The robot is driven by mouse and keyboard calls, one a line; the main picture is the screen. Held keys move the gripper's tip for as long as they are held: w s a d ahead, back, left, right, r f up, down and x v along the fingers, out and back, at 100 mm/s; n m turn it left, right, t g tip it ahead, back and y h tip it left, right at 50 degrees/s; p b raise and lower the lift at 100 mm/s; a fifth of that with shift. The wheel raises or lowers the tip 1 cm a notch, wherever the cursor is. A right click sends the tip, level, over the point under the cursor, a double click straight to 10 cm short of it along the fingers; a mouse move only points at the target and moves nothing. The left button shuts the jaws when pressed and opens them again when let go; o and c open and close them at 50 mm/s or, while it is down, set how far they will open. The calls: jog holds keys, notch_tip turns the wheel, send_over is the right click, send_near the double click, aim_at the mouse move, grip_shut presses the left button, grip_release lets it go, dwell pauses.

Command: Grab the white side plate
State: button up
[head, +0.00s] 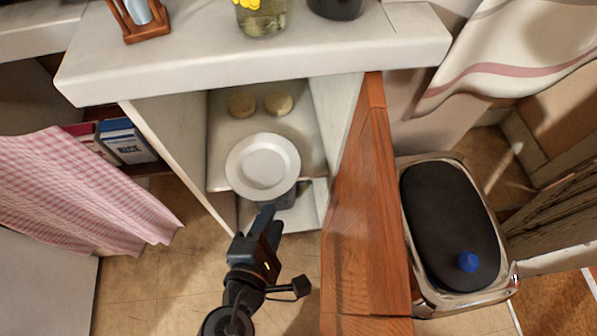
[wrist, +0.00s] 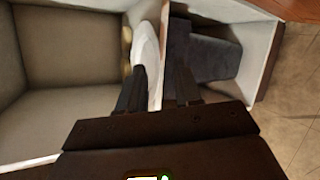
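The white side plate (head: 263,166) lies flat near the front edge of a shelf inside the open cabinet. In the wrist view the plate (wrist: 145,50) shows nearly edge-on. My gripper (head: 268,208) is at the plate's front rim, reaching in from the front. In the wrist view my gripper (wrist: 159,80) has its fingers apart, with the near part of the plate's rim in the gap between them. The left finger hides part of the plate. I cannot tell whether either finger touches it.
Two round tan items (head: 260,104) sit behind the plate. A dark grey object (wrist: 205,52) is below the shelf. The open wooden door (head: 358,220) stands close on the right, beside a chrome bin (head: 450,225). The countertop (head: 250,62) overhangs the shelf.

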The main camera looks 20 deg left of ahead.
aim_at(279, 191)
jog(key=b+x, duration=0.1)
jog(key=x, duration=0.6)
jog(key=shift+w+a+b, duration=0.3)
jog(key=shift+a, duration=0.15)
jog(key=shift+c, duration=0.3)
grip_shut()
